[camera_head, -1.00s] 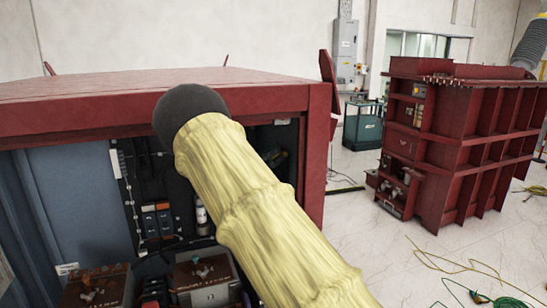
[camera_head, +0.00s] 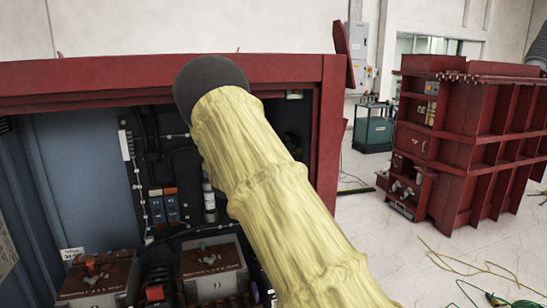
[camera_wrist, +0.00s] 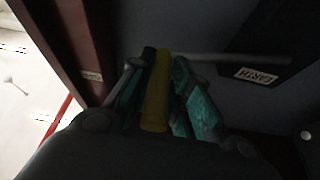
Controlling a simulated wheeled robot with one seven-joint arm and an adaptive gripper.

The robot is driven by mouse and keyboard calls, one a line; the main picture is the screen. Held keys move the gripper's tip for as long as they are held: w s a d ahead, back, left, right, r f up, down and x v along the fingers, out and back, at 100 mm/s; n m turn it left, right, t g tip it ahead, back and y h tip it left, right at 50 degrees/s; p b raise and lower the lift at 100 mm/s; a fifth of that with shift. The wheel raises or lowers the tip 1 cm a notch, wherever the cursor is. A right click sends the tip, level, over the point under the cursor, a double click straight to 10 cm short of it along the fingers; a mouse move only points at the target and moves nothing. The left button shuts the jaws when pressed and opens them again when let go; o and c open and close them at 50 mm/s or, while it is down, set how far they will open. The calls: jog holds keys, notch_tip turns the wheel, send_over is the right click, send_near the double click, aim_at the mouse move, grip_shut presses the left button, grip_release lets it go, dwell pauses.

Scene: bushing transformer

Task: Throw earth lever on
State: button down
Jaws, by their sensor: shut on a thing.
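In the wrist view, the yellow earth lever handle (camera_wrist: 155,105) sits between the green-padded fingers of my gripper (camera_wrist: 160,85). The fingers are shut on it. A grey rod (camera_wrist: 235,60) runs right from near the fingertips, beside a label reading "EARTH" (camera_wrist: 257,76) on a dark plate. The wrist view is dim, so the lever's pivot and exact angle are unclear. In the head view, my yellow-sleeved arm reaches into the open red cabinet (camera_head: 120,72) and hides the gripper and lever.
The cabinet's red frame post (camera_head: 328,130) stands right of my arm. Switch boxes (camera_head: 212,270) and a blue panel (camera_head: 80,170) are inside. A second red transformer (camera_head: 470,140) stands at right. Cables (camera_head: 465,265) lie on the pale floor.

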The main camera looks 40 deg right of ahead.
notch_tip(320, 180, down, 11)
jog(key=w+m+g+b, duration=0.1)
jog(key=m+b, duration=0.1)
jog(key=b, duration=0.8)
jog(key=shift+w+d+r, duration=0.15)
jog(key=shift+d+r, duration=0.05)
jog(key=shift+d, duration=0.05)
jog(key=shift+r, duration=0.1)
jog(key=c, duration=1.5)
grip_release()
jog(key=shift+c, duration=0.2)
jog(key=shift+o, duration=1.1)
jog(key=shift+w+f, duration=0.2)
jog(key=shift+s, duration=0.1)
